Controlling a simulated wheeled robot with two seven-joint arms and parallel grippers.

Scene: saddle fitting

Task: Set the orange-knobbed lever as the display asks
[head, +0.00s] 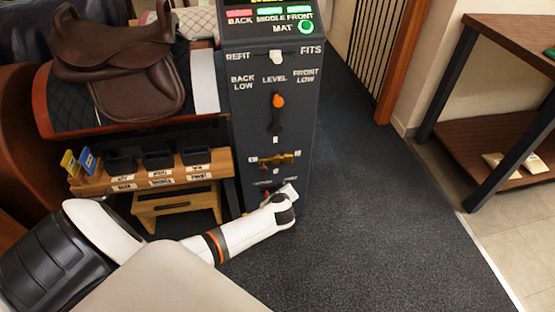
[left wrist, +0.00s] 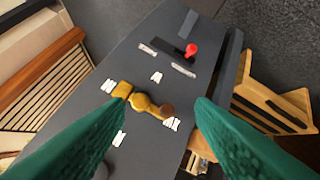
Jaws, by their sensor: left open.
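The orange-knobbed lever (head: 278,101) is on the front of the dark console (head: 240,125). Its knob points up under LEVEL, between BACK LOW and FRONT LOW. My left gripper (left wrist: 161,100) is open, with green fingers either side of a brass handle (left wrist: 145,102) in the left wrist view. The fingers do not visibly grip it. In the head view my left wrist is low at the console, below the orange-knobbed lever. My right gripper is not in view.
A white-knobbed slider (head: 277,57) sits above the lever, between REFIT and FITS. A red knob (left wrist: 191,50) is lower on the panel. Left stand a brown saddle (head: 118,60) and a wooden rack with black bins (head: 158,160). Open floor (head: 370,220) lies right.

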